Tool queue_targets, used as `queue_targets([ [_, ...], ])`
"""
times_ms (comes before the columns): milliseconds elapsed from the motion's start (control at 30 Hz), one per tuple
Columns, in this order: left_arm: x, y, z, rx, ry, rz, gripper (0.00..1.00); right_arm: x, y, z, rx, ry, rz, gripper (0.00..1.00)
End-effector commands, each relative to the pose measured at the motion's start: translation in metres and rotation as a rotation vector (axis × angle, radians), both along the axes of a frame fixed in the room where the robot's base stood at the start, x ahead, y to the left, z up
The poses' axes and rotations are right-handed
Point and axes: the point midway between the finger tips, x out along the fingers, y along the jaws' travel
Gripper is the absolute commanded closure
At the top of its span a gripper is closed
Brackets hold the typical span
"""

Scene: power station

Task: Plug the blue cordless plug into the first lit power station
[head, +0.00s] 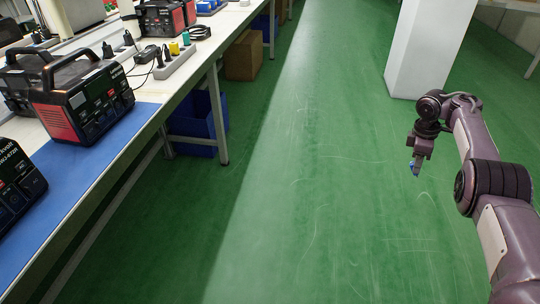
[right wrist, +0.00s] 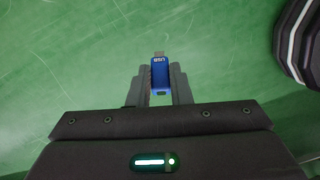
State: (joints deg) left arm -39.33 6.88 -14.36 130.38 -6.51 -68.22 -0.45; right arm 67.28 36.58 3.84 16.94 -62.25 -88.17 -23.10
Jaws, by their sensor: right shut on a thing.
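My right gripper (head: 416,166) is shut on a small blue plug (head: 415,170) and holds it in the air over the green floor, well to the right of the table. In the right wrist view the blue plug (right wrist: 160,75) sits between the two fingers of the right gripper (right wrist: 160,86), with white lettering on it and a metal tip pointing away. A black and red power station (head: 82,100) stands on the blue mat at the left. Another power station (head: 15,185) is cut off by the left edge. I cannot tell which station is lit. My left gripper is out of view.
The long table (head: 200,62) runs along the left, with a grey power strip (head: 175,61) and more devices farther back. A blue bin (head: 200,125) and a cardboard box (head: 245,55) are under it. A white pillar (head: 425,50) stands at the back right. The floor between is clear.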

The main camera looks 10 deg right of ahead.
Motion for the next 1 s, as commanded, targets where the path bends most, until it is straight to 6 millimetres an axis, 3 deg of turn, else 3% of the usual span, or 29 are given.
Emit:
queue_targets([
  [600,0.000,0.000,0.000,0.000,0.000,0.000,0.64,-0.002,0.042,-0.025,-0.193,0.049,0.940,1.00],
  [1000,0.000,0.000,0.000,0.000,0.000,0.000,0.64,-0.002,0.048,-0.026,-0.239,0.035,1.091,1.00],
])
